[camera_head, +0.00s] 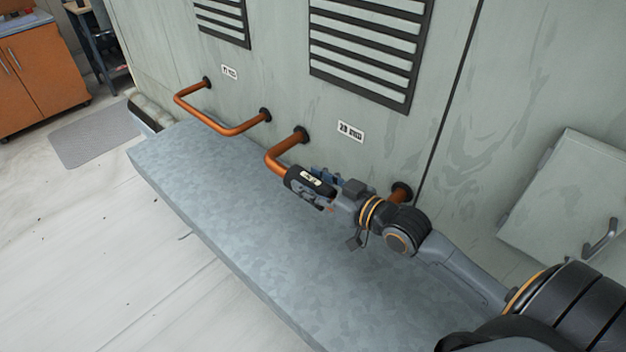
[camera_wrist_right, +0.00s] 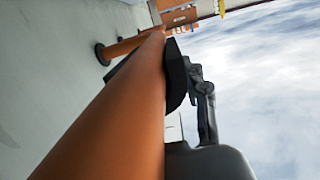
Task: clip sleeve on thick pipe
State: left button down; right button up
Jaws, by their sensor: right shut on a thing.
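The thick pipe (camera_head: 281,157) is an orange copper bend coming out of the grey wall; in the wrist view (camera_wrist_right: 125,120) it runs close below the camera. The sleeve (camera_head: 308,181) is a short black piece with a pale label, lying at the pipe's front run. My right gripper (camera_head: 326,187) is shut on the sleeve. In the wrist view a gripper finger (camera_wrist_right: 205,108) is beside the black sleeve (camera_wrist_right: 176,75), and dark parts show on both sides of the pipe. I cannot tell whether the sleeve closes around it. My left gripper is out of view.
A thinner orange pipe (camera_head: 222,125) bends out of the wall further left. A grey metal ledge (camera_head: 235,205) runs below the pipes. Louvred vents (camera_head: 370,50) are above. A panel with a handle (camera_head: 600,240) stands at the right. The ledge's left part is clear.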

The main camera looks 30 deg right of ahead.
jog(key=shift+f, duration=0.55)
jog(key=o, duration=1.1)
jog(key=shift+f, duration=0.1)
jog(key=shift+s, duration=0.1)
jog(key=shift+s+f, duration=0.15)
jog(key=shift+s, duration=0.1)
jog(key=v, duration=0.6)
jog(key=r+v, duration=0.1)
jog(key=v, duration=0.1)
jog(key=shift+s+d, duration=0.25)
jog(key=shift+d, duration=0.1)
jog(key=shift+s+d+r, duration=0.15)
jog(key=shift+s+r, duration=0.1)
jog(key=shift+s, duration=0.4)
jog(key=shift+s+d+r, duration=0.15)
jog(key=shift+s+r, duration=0.15)
jog(key=shift+s, duration=0.35)
